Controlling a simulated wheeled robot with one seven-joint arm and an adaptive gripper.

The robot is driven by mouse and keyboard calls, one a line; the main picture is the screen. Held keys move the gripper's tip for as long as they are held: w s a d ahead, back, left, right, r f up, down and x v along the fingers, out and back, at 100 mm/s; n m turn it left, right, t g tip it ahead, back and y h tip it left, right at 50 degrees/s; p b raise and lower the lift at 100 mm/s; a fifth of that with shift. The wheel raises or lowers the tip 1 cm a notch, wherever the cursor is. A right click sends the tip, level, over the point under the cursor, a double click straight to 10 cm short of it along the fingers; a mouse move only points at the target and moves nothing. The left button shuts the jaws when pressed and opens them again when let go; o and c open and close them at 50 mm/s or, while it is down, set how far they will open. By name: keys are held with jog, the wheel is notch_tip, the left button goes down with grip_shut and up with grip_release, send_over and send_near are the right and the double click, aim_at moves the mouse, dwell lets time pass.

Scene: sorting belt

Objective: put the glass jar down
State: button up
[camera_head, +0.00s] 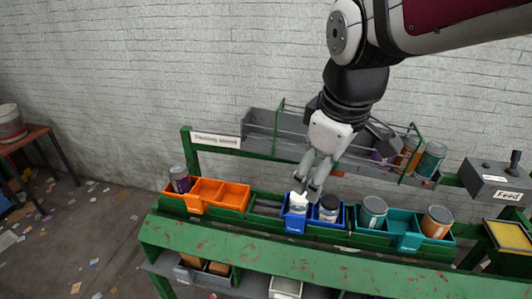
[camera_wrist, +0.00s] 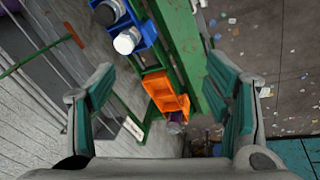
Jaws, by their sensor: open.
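A jar with a white lid (camera_head: 298,204) stands in the left part of a blue bin (camera_head: 295,223). A jar with a dark lid (camera_head: 329,208) stands beside it in the same bin. I cannot tell for sure which is the glass jar. My gripper (camera_head: 312,187) is just above the blue bin in the head view and partly overlaps the space over the white-lidded jar. In the wrist view my gripper (camera_wrist: 165,105) is open, its two green-padded fingers wide apart with nothing between them. The white-lidded jar (camera_wrist: 127,40) shows there at upper left, apart from the fingers.
An orange bin (camera_head: 233,195) with a purple can (camera_head: 180,180) stands left. A teal bin (camera_head: 404,221) with a grey can (camera_head: 373,211) and an orange can (camera_head: 437,221) stands right. Behind is a grey belt (camera_head: 262,128) with cans at its right end. A feed box (camera_head: 497,177) is far right.

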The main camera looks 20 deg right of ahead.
jog(key=s+a+m+t, duration=0.1)
jog(key=s+a+m, duration=0.3)
jog(key=s+m, duration=0.2)
jog(key=shift+s+r+y, duration=0.25)
jog(key=shift+s+y, duration=0.15)
jog(key=shift+s, duration=0.7)
